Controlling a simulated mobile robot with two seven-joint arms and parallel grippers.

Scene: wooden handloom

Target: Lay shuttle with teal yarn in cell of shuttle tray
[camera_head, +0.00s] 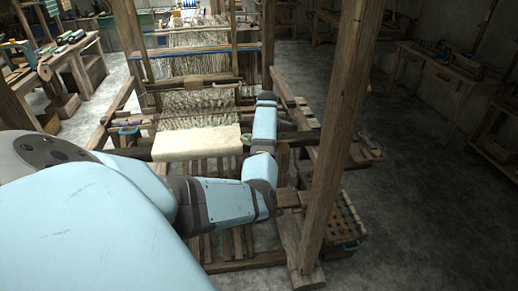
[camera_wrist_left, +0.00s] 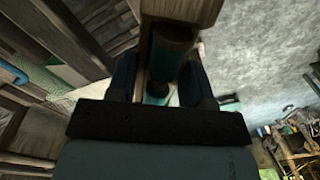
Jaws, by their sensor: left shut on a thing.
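In the left wrist view my left gripper (camera_wrist_left: 160,74) has its two dark fingers on either side of the shuttle with teal yarn (camera_wrist_left: 171,48). The shuttle is a wooden body with dark teal yarn in its hollow, and its far end runs out of the top of the picture. In the head view my left arm reaches over the right side of the loom; its gripper and the shuttle are hidden there. I cannot tell the shuttle tray for certain in either view. My right gripper is in neither view.
A wooden loom with pale cloth (camera_head: 196,142) fills the middle of the head view. A thick upright post (camera_head: 338,130) stands right of my arm. A box with coloured spots (camera_head: 340,218) is low behind it. Open floor (camera_head: 425,190) lies to the right.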

